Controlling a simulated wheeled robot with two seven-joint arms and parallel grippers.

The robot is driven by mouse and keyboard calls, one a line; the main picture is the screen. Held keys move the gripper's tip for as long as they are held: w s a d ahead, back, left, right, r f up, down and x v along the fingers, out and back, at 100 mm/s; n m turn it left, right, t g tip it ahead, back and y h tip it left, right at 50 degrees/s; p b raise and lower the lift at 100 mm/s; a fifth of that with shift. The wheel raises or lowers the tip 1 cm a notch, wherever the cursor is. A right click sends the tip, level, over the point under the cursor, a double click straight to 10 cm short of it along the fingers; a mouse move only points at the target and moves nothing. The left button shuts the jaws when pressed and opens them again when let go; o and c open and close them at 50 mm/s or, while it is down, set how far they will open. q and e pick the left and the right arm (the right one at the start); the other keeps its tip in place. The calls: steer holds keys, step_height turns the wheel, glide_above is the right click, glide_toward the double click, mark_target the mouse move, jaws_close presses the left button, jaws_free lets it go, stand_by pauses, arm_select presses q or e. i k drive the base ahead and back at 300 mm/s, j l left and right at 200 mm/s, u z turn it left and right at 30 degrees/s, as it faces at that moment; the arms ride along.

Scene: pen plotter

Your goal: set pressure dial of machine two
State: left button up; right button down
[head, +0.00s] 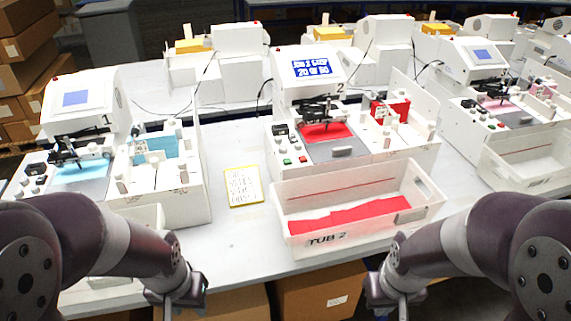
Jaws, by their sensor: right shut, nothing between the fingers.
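Machine two (309,88) is the white plotter at centre, marked "2", with a lit blue screen (312,68) whose text is too small to read surely. Its control panel at the left front has a small black display (281,130), dark knobs, a green button (287,161) and a red button (303,159). I cannot tell which knob is the pressure dial, or its setting. My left gripper (178,300) is at the bottom, left of centre; its fingertips are not clear. My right gripper (402,298) is at the bottom, right of centre, shut and empty. Both are well short of the panel.
A white tub (330,238) marked "TUB 2", holding red sheet, stands before machine two. A yellow-edged note (243,186) lies left of it. Machine one (85,105) stands left, another plotter (480,65) right. Bare table (235,250) shows left of the tub.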

mark_target(277, 140)
steer(key=i+z, duration=0.4)
steer(key=i+j+z, duration=0.2)
steer(key=i+z, duration=0.2)
steer(key=i+j+z, duration=0.25)
steer(key=z, duration=0.15)
steer(key=i, duration=0.05)
